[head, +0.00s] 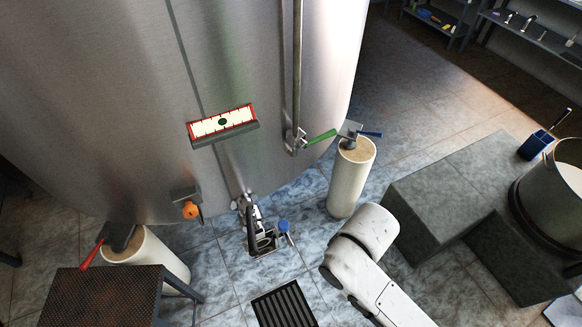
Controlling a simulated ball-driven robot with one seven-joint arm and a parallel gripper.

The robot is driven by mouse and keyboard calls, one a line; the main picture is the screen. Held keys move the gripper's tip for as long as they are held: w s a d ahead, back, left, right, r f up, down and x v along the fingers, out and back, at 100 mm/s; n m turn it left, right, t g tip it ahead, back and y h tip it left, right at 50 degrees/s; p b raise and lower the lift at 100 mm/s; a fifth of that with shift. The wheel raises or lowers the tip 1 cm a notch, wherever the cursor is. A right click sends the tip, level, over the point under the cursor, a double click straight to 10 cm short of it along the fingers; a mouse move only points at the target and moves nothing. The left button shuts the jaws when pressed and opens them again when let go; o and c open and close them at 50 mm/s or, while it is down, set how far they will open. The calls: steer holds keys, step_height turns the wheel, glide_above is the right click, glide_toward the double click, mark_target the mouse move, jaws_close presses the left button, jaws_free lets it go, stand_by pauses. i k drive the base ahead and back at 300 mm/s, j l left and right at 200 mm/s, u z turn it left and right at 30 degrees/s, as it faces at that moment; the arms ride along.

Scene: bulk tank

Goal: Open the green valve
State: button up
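The green valve (320,137) is a lever handle on a metal fitting at the lower end of a vertical pipe (297,70) on the steel tank's front. The lever points right and slightly up, across the pipe. My white arm (365,240) reaches in from the bottom right, below and to the right of the valve, with a clear gap between them. I cannot make out my gripper, so its fingers and grip do not show.
Beside the lever, a pale round tank leg (350,180) has a blue handle (370,134) near its top. A metal and black fitting (262,238) with a blue knob sits below the tank. Grey steps (450,185) stand right; a dark stand (105,295) and red lever (92,254) are lower left.

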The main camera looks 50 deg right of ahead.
mark_target(324, 137)
steer(key=l+z, duration=0.25)
steer(key=l, duration=0.2)
steer(key=i+l+z, duration=0.2)
steer(key=l, duration=0.25)
steer(key=l+z, duration=0.25)
steer(key=l, duration=0.25)
steer(key=i+j, duration=0.05)
